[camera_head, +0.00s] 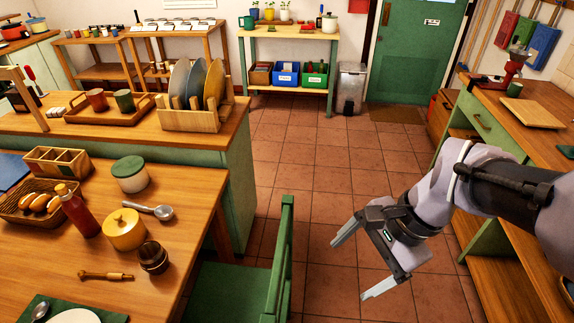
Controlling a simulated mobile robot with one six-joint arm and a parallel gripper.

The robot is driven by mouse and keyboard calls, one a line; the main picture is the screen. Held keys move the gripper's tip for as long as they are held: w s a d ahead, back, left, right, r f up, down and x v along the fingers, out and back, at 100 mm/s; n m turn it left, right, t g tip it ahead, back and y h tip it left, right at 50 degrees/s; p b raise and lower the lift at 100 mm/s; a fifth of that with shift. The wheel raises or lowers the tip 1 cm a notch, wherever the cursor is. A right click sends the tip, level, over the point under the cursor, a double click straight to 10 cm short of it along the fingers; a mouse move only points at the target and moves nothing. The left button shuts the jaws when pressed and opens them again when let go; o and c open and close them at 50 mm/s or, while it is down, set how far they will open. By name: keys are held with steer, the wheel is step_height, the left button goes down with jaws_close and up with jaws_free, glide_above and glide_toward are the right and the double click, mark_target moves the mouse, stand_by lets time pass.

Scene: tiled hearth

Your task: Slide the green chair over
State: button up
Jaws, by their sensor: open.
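The green chair (281,262) stands at the right side of the wooden table (185,205), low in the middle of the picture. Its green seat (225,290) shows beside the table, and its upright back faces right. Its lower part is cut off by the bottom edge. My gripper (348,268) is open and empty over the tiled floor, to the right of the chair back and apart from it. Its two fingers point left, toward the chair back.
The table holds a red bottle (80,211), a yellow pot (124,230) and a dark jar (153,257). A green-sided counter (238,170) stands behind it. A wooden workbench (535,120) is at right. Tiled floor (310,165) is clear toward the green door (415,50).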

steer(key=w+f+m+g+y, duration=0.1)
steer(key=w+f+m+y, duration=0.15)
steer(key=f, duration=0.25)
steer(key=w+f+m+g+y+b, duration=0.1)
steer(key=w+f+m+g+y, duration=0.1)
steer(key=f+m, duration=0.3)
steer(key=w+f+m+g+y, duration=0.1)
steer(key=w+f+m+y, duration=0.15)
steer(key=f, duration=0.35)
step_height(320, 180, down, 21)
steer(key=s+m+t+y+b, duration=0.1)
steer(key=m+t+y, duration=0.4)
steer(key=m, duration=1)
steer(key=shift+g+y, duration=0.5)
steer(key=shift+y, duration=0.3)
steer(key=a, duration=0.5)
steer(key=a+p, duration=0.1)
steer(key=a, duration=0.4)
steer(key=a+p, duration=0.1)
steer(key=a, duration=0.5)
steer(key=shift+f, duration=0.4)
steer(key=shift+d, duration=0.1)
steer(key=shift+c, duration=0.2)
jaws_close()
